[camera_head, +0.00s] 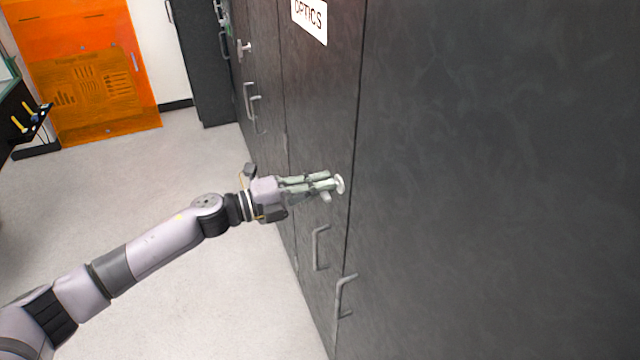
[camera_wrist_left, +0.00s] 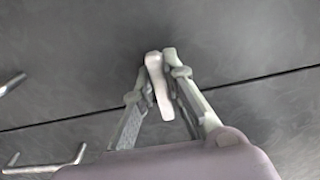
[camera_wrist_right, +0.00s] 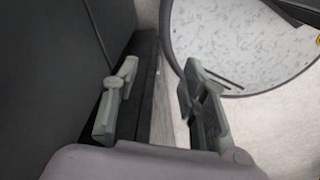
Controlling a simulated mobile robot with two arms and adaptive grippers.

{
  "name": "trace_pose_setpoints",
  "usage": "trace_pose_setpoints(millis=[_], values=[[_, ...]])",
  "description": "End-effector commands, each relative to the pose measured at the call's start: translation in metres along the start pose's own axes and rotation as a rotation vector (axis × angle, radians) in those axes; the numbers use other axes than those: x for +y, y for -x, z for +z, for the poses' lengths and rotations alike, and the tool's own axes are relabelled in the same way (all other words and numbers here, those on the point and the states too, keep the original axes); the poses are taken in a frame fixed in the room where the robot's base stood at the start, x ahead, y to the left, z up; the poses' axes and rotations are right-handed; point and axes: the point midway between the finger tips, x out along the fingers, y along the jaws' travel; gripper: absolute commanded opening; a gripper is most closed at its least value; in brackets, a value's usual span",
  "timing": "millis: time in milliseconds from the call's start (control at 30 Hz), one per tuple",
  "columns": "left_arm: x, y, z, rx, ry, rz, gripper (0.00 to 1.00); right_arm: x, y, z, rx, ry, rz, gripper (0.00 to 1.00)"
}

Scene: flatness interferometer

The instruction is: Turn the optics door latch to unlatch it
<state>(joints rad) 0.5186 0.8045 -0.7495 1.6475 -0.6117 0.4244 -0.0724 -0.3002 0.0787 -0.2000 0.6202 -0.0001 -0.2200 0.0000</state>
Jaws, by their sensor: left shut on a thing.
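The optics door (camera_head: 325,110) is a dark cabinet door with a white OPTICS label (camera_head: 309,17) near its top. Its latch (camera_head: 340,184) is a small pale handle on the door's front, near the seam. In the left wrist view the latch (camera_wrist_left: 158,85) stands between the fingertips. My left gripper (camera_head: 328,185) reaches the latch from the left and is shut on it; it also shows in the left wrist view (camera_wrist_left: 157,78). My right gripper (camera_wrist_right: 156,85) is open and empty beside a dark cabinet face; it is out of the head view.
Grey bar handles (camera_head: 319,248) (camera_head: 344,295) sit below the latch, and more handles are on the cabinets farther back. An orange panel (camera_head: 95,70) stands at the back left. The pale floor (camera_head: 150,180) is clear. A round speckled surface (camera_wrist_right: 240,40) lies near my right gripper.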

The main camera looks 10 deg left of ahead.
Motion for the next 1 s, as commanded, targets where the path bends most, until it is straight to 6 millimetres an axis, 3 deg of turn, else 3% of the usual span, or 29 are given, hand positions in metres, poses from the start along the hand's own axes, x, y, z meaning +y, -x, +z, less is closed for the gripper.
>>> trace_pose_setpoints(millis=[267,300,567,867,1000], values=[[0.000,0.000,0.000,-0.001,-0.001,0.001,0.00,0.001,0.000,0.000,0.000,0.001,0.002,0.40],[0.000,0.000,0.000,-0.001,-0.001,0.001,0.13,0.002,0.000,0.000,0.000,0.001,0.002,0.40],[0.000,0.000,0.000,-0.001,-0.001,0.001,0.31,0.002,0.000,0.001,-0.001,0.001,0.002,0.40],[0.000,0.001,0.000,-0.001,-0.001,0.001,0.31,0.004,0.000,0.001,-0.001,0.002,0.004,0.40],[0.001,0.012,0.001,-0.003,0.000,0.003,0.31,0.003,0.000,0.000,0.000,0.002,0.003,0.40]])
